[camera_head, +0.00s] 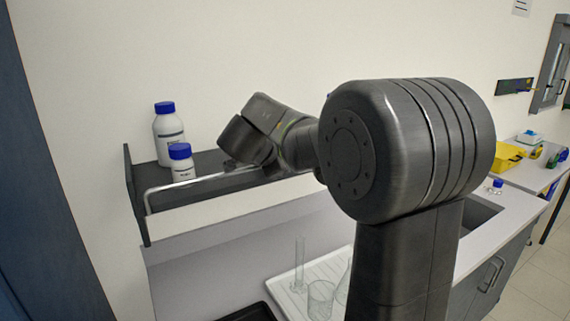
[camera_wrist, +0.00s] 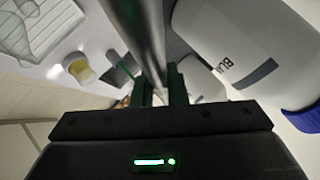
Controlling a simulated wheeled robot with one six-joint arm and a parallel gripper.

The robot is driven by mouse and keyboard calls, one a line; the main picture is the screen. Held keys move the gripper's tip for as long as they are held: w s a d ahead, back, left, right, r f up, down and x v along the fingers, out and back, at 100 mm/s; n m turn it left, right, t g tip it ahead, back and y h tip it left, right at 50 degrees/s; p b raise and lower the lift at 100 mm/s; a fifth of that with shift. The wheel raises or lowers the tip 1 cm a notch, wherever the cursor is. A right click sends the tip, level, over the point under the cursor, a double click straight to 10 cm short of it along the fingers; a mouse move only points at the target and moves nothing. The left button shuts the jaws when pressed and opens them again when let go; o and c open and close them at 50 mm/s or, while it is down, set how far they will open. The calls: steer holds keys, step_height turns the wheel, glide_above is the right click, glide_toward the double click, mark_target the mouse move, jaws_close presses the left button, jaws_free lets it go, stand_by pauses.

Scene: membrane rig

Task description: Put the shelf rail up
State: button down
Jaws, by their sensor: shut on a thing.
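The shelf rail (camera_head: 185,183) is a thin bare-metal bar along the front of the dark wall shelf (camera_head: 211,161). Its left end bends down beside the shelf's end panel; its right part is hidden behind my arm. My gripper (camera_head: 230,166) is at the rail, in front of the shelf. In the wrist view the rail (camera_wrist: 138,35) runs between the fingers of my gripper (camera_wrist: 160,88), which is shut on it. I cannot tell whether the rail is fully raised.
A large white bottle with a blue cap (camera_head: 168,132) and a smaller one (camera_head: 181,161) stand on the shelf behind the rail, left of my gripper. Below are a drying tray (camera_head: 325,268) with glassware and a sink (camera_head: 480,212). A yellow box (camera_head: 503,157) stands far right.

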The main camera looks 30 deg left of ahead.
steer(key=shift+w+a+g+h, duration=0.1)
steer(key=shift+a+g+h, duration=0.15)
steer(key=shift+g+h, duration=0.05)
steer(key=shift+n, duration=0.3)
steer(key=c, duration=1.5)
jaws_free()
steer(key=shift+o, duration=0.2)
steer(key=b+v, duration=0.1)
steer(key=v, duration=1.2)
steer(key=shift+s+r+b, duration=0.3)
steer(key=shift+w+a+f, duration=0.1)
